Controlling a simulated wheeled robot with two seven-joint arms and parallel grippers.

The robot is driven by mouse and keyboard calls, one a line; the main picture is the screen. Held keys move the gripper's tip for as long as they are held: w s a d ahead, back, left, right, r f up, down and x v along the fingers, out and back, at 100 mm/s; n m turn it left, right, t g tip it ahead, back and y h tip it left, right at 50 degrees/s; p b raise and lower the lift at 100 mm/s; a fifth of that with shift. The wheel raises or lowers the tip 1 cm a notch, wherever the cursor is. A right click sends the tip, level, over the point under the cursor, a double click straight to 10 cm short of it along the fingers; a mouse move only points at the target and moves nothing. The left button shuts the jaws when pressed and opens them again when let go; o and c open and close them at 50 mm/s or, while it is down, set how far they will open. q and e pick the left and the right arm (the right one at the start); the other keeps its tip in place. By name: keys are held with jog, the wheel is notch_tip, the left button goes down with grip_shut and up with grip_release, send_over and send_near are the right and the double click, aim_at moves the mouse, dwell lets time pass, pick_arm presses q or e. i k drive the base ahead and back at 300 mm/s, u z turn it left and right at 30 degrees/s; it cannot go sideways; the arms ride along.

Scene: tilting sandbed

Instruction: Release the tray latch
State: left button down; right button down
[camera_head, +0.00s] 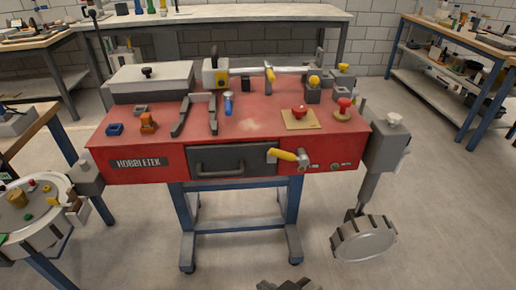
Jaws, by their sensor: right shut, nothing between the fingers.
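The red workbench (130,152) labelled "HOBBLETEK" stands in the middle. A dark grey drawer-like tray front (215,157) with a bar handle (235,168) is set in its front face. A yellow-handled lever (283,154), which looks like the tray latch, sits at the upper right of this front. Its handle lies nearly level and points left from a grey pivot. My right gripper (290,283) shows only as a dark shape at the bottom edge, shut and empty. It is well below and apart from the lever. My left gripper is not in view.
A round table with coloured parts (40,232) stands at the left. A grey disc (364,239) hangs at the bench's right side. A red knob (299,111) and several tools sit on the bench top. Open floor (440,230) lies to the right.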

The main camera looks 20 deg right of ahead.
aim_at(303, 160)
jog(key=k, duration=0.45)
jog(key=u, duration=1.1)
jog(key=i, duration=0.65)
jog(key=z, duration=1.25)
